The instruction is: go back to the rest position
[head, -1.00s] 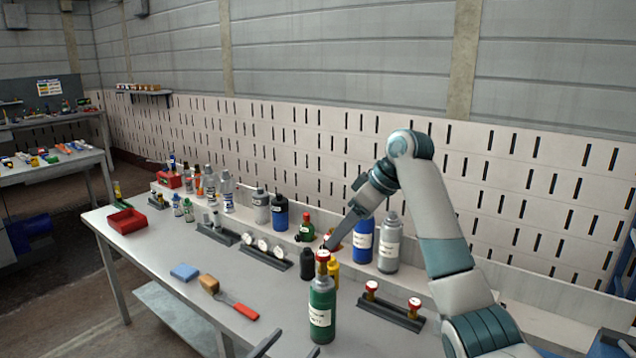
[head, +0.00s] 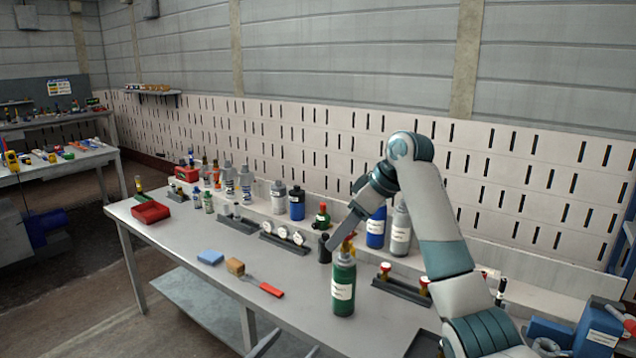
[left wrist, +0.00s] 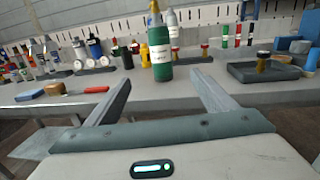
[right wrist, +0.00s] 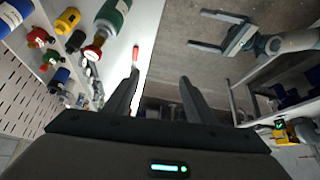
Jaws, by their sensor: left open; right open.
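My left gripper (head: 286,342) is open and empty at the bottom edge of the head view, before the table's front edge. In the left wrist view its spread fingers (left wrist: 160,82) have nothing between them, with the green bottle (left wrist: 160,62) beyond. My right gripper (head: 334,240) hangs above the table behind the green bottle's top in the head view. In the right wrist view its fingers (right wrist: 159,76) are apart and empty, with the green bottle (right wrist: 112,14) off to the left. The green bottle (head: 343,288) stands upright on the table.
The workbench (head: 215,285) bears a red tray (head: 150,212), a blue sponge (head: 210,257), a red-handled brush (head: 270,290), gauge racks and several bottles along the back. A dark tray (left wrist: 270,72) and blue bins lie on the right. Floor is clear at front left.

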